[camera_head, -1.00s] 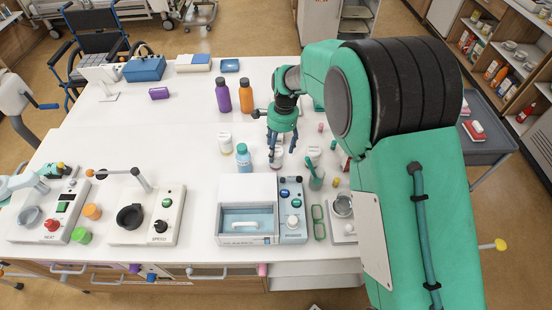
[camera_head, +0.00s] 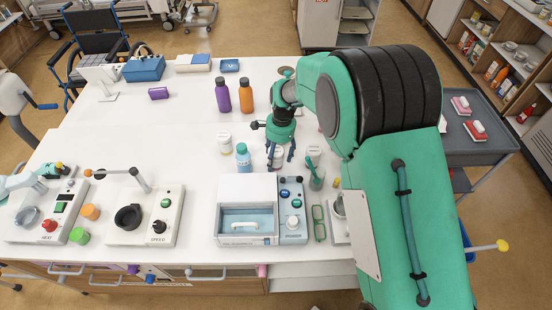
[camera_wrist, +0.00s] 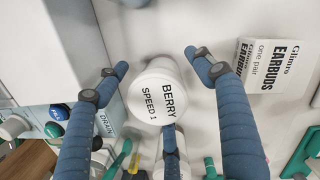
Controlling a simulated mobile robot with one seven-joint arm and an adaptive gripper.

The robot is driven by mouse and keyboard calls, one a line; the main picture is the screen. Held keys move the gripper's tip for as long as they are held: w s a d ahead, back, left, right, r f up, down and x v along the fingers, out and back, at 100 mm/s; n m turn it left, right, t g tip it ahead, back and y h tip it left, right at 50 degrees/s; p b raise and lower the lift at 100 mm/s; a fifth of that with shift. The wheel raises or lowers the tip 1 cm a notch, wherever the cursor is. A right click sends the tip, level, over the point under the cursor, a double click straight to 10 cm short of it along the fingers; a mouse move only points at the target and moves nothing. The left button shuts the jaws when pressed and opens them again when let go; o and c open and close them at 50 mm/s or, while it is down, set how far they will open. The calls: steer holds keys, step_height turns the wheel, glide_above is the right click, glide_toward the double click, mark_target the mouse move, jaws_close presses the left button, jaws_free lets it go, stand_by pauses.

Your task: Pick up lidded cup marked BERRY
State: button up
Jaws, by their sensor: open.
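The lidded cup marked BERRY, SPEED 1 (camera_wrist: 158,92) shows its white round lid in the wrist view, between my spread fingers. My gripper (camera_wrist: 156,68) is open around it, with gaps between the lid and the left and right fingertips. The lower finger comes close to the lid's edge; I cannot tell if it touches. In the head view my green gripper (camera_head: 280,160) points down at the table, and its fingers partly hide the white cup (camera_head: 277,154).
A blue-capped bottle (camera_head: 243,159) and a white container (camera_head: 225,144) stand left of my gripper. An earbuds box (camera_wrist: 272,68) is close in the wrist view.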

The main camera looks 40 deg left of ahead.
stand_by(0.3)
steer(key=c, duration=1.5)
steer(key=shift+o, duration=0.2)
steer(key=shift+r, duration=0.1)
steer(key=shift+r+p, duration=0.75)
steer(key=shift+r, duration=4.2)
